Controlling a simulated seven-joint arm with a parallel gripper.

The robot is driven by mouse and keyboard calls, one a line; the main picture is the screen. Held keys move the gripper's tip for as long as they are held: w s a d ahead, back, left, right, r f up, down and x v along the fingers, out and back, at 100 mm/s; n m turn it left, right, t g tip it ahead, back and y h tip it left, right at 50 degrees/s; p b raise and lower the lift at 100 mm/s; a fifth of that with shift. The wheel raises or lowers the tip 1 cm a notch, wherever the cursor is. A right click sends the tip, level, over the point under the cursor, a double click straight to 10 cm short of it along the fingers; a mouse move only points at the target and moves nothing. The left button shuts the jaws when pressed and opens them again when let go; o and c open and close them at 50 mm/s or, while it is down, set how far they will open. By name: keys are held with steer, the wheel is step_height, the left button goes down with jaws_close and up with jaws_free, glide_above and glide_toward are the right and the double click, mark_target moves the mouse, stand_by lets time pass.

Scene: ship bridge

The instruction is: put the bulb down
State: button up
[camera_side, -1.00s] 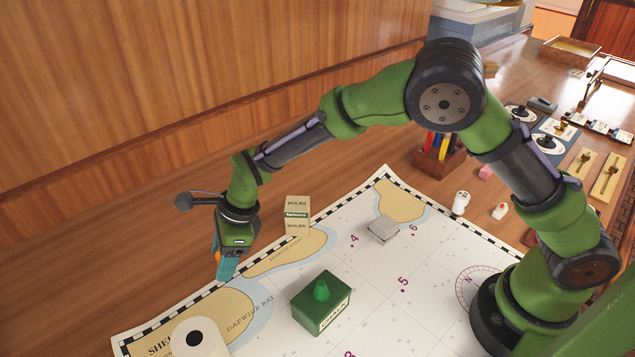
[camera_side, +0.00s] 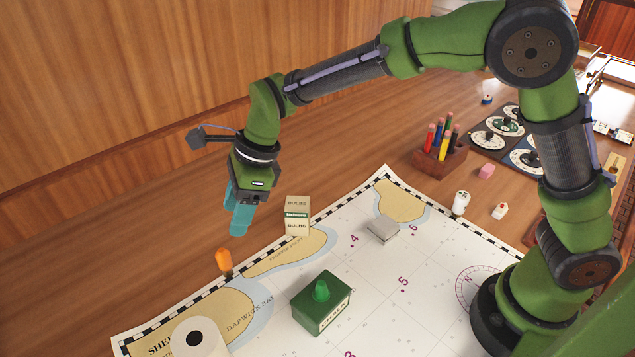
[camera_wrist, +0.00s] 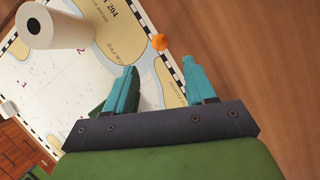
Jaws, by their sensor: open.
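The orange bulb (camera_side: 224,262) stands at the chart's checkered border, near the tan land area, in the side view. It also shows in the wrist view (camera_wrist: 160,42), beyond the fingertips. My gripper (camera_side: 240,222) is above the bulb and a little to its right in the side view, apart from it. Its teal fingers are spread in the wrist view (camera_wrist: 160,75), with nothing between them. The bulb's lower end is small and hard to make out.
A bulb box (camera_side: 297,216) stands right of my gripper. A green chalk box (camera_side: 322,312) with a green cone on it, a white roll (camera_side: 203,340) and a grey block (camera_side: 383,230) are on the chart (camera_side: 370,290). A pencil holder (camera_side: 438,163) stands further back.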

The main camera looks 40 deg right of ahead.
steer(key=s+d+r+n+t, duration=0.1)
steer(key=s+d+r+n, duration=0.3)
steer(key=d+r, duration=0.3)
steer(key=s+d+r+n+t, duration=0.2)
steer(key=s+d+r+n, duration=0.25)
steer(key=d, duration=0.35)
steer(key=s+d+n+t+h, duration=0.2)
steer(key=s+d+n, duration=0.6)
steer(key=s+n, duration=0.2)
steer(key=shift+s+d+f+t, duration=0.3)
steer(key=shift+s+d, duration=0.1)
steer(key=shift+s, duration=0.05)
